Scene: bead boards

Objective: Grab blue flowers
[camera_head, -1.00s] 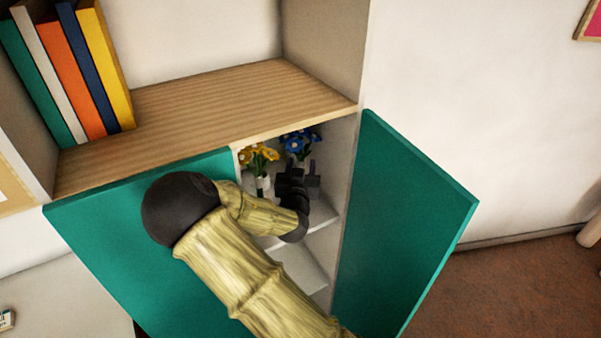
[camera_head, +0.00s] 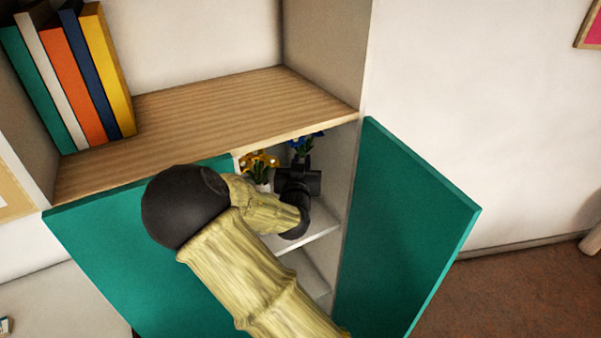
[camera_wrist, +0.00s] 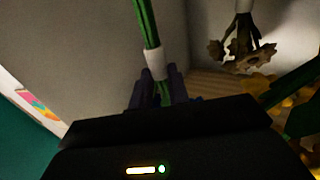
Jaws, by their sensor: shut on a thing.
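The blue flowers (camera_head: 305,142) are inside the open cupboard, partly hidden under the wooden top and behind my gripper. My gripper (camera_head: 301,172) is in the cupboard just in front of them. In the wrist view my gripper (camera_wrist: 160,92) is shut on green stems (camera_wrist: 145,22) with a white band (camera_wrist: 154,62). The petals at the top of these stems are not visible there. The yellow flowers (camera_head: 259,163) are just left of the blue ones, and yellow blooms (camera_wrist: 285,100) show at the right of the wrist view.
Green doors stand left (camera_head: 105,240) and right (camera_head: 400,230) of the opening. White shelf boards (camera_head: 318,225) lie inside. The wooden top (camera_head: 220,100) overhangs the flowers. Several books (camera_head: 75,75) stand at its left. In the wrist view, a dull brown plant (camera_wrist: 240,52) is close on the right.

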